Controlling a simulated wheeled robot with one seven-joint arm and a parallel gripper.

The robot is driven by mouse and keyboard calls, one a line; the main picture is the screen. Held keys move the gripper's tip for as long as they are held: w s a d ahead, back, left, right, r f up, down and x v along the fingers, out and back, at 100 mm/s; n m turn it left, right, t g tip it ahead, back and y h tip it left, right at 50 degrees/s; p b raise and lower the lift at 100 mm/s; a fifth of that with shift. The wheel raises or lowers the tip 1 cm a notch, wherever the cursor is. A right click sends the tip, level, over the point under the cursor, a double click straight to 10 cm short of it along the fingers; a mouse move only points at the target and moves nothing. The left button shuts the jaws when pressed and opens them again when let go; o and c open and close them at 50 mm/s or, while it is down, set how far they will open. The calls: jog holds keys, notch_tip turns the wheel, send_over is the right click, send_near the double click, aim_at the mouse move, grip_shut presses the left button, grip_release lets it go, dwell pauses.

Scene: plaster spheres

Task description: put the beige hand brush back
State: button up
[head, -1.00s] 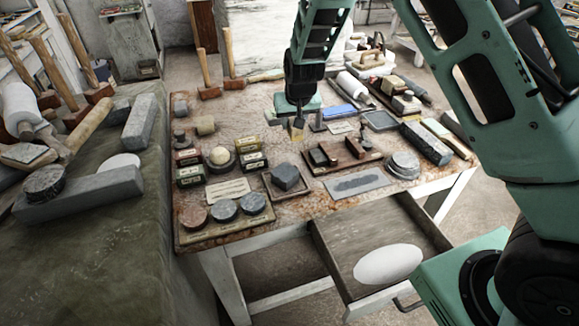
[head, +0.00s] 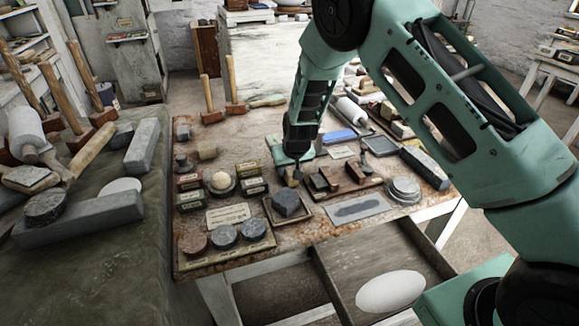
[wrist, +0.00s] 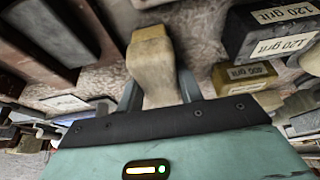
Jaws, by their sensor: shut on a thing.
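My gripper (head: 293,178) is low over the middle of the stained worktable (head: 225,140), just behind a small tray with a dark block. In the wrist view my gripper (wrist: 160,90) is shut on the beige hand brush (wrist: 153,62), a pale, worn piece standing out between the two fingers. In the head view only a small yellowish part of the brush (head: 293,183) shows below the gripper. The rest of it is hidden. I cannot tell whether it touches the table.
Labelled grit blocks (head: 247,169) and a pale ball (head: 221,181) lie left of the gripper. A small tray (head: 305,217) with a dark block is in front. A wooden tray (head: 345,190) is to the right. An open drawer (head: 350,258) holds a white oval.

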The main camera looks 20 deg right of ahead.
jog(key=o, duration=0.9)
jog(key=shift+f, duration=0.1)
jog(key=shift+r, duration=0.25)
jog(key=b+v, duration=0.2)
jog(key=v, duration=0.9)
jog(key=s+a+r+n+g+y, duration=0.15)
jog(key=s+a+r, duration=0.3)
jog(key=s, duration=0.55)
jog(key=s+a+r+n+g+y, duration=0.1)
jog(key=s+a+r+n, duration=0.15)
jog(key=s+a, duration=0.5)
jog(key=s+d+n, duration=0.1)
jog(key=s, duration=0.5)
jog(key=s+d+r+n+g+h, duration=0.1)
jog(key=s, duration=0.6)
jog(key=s+d+r+n+g+h, duration=0.1)
jog(key=s, duration=0.6)
jog(key=shift+s+n, duration=0.15)
jog(key=shift+n, duration=0.25)
